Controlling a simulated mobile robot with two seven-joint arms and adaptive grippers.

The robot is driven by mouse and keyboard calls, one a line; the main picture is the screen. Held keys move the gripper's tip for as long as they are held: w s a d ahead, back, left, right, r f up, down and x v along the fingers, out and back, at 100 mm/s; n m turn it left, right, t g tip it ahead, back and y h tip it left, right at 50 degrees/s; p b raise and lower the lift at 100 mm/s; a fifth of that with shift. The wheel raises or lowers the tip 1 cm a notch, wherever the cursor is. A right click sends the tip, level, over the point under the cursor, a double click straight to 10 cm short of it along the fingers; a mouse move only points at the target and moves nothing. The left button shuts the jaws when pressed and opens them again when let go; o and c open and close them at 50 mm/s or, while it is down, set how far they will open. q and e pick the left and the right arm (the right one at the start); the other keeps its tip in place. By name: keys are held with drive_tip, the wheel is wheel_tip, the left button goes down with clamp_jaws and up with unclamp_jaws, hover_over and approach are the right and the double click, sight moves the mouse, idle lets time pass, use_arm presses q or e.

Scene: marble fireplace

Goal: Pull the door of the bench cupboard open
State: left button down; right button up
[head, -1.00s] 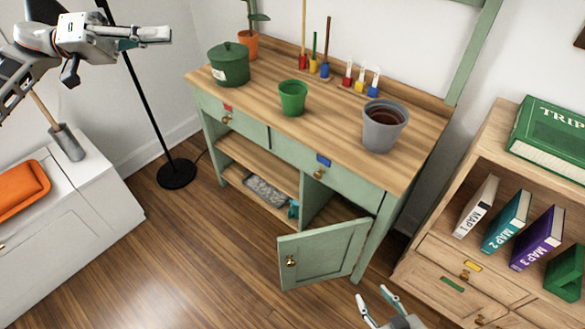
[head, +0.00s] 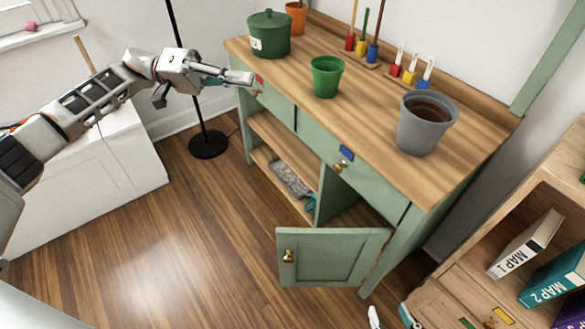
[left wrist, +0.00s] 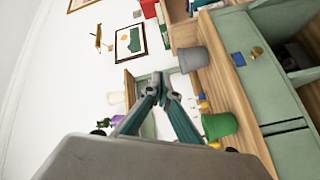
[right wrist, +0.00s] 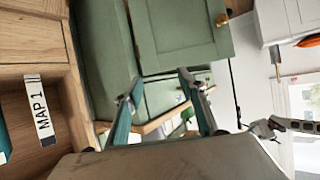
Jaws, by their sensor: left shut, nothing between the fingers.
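The bench cupboard door (head: 335,258) is a green panel with a brass knob (head: 287,256). It stands swung well out from the green bench, and the opening behind it shows. The door also shows at the top of the right wrist view (right wrist: 180,38). My right gripper (head: 391,318) is at the bottom edge of the head view, below the door and apart from it. Its fingers are spread and empty in the right wrist view (right wrist: 160,90). My left gripper (head: 245,78) is shut and empty, by the bench's left front edge; its tips meet in the left wrist view (left wrist: 160,88).
A green lidded pot (head: 270,38), a green pot (head: 326,77) and a grey pot (head: 425,124) stand on the wooden benchtop. A bookcase (head: 560,190) is close at the right. A black lamp base (head: 208,145) stands left. The floor before the bench is clear.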

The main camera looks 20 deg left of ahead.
use_arm(q)
drive_tip(key=s+f+n+b, duration=0.25)
drive_tip(key=f+b, duration=0.35)
drive_tip(key=f, duration=1.3)
drive_tip(key=s+f+n+b, duration=0.25)
drive_tip(key=f+b, duration=0.25)
drive_tip(key=f, duration=1.4)
drive_tip(key=s+d+b, duration=0.1)
drive_tip(key=s+d, duration=0.2)
drive_tip(key=d, duration=0.8)
drive_tip(key=shift+d, duration=0.35)
use_arm(e)
drive_tip(key=a+f+m, duration=0.1)
drive_tip(key=a+f+m+y, duration=0.1)
drive_tip(key=a, duration=0.1)
drive_tip(key=a+m, duration=0.1)
drive_tip(key=shift+s+a+f+m, duration=0.25)
drive_tip(key=shift+s+f+m, duration=0.15)
use_arm(q)
drive_tip(key=shift+s+r, duration=0.1)
use_arm(e)
drive_tip(key=shift+w, duration=0.1)
